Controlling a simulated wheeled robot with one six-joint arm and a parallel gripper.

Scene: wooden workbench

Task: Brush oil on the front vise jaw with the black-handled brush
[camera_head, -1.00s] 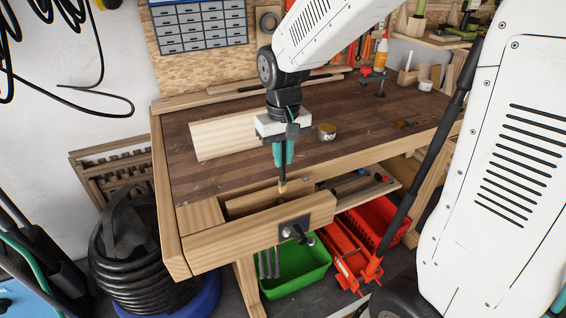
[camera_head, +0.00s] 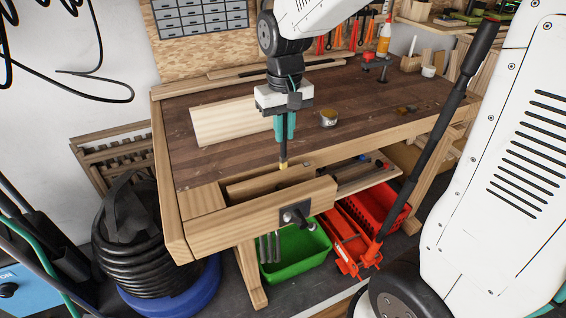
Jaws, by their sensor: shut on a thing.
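My gripper (camera_head: 285,127) points down over the front edge of the bench. Its teal fingers are shut on the black-handled brush (camera_head: 283,150), which hangs upright. The brush's yellowish tip (camera_head: 283,165) is over the vise, near its inner side; I cannot tell whether it touches wood. The front vise jaw (camera_head: 255,208) is a thick light wooden block on the near side of the bench, with a dark metal screw plate (camera_head: 296,214) on its face. A small round tin (camera_head: 328,118) stands on the bench top to the right of my gripper.
A pale board (camera_head: 225,124) lies on the dark bench top (camera_head: 380,105) behind my gripper. Clamps and bottles stand at the back right. A green bin (camera_head: 300,252) and a red bin (camera_head: 380,215) sit below the vise. A coiled black hose (camera_head: 135,250) stands at left.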

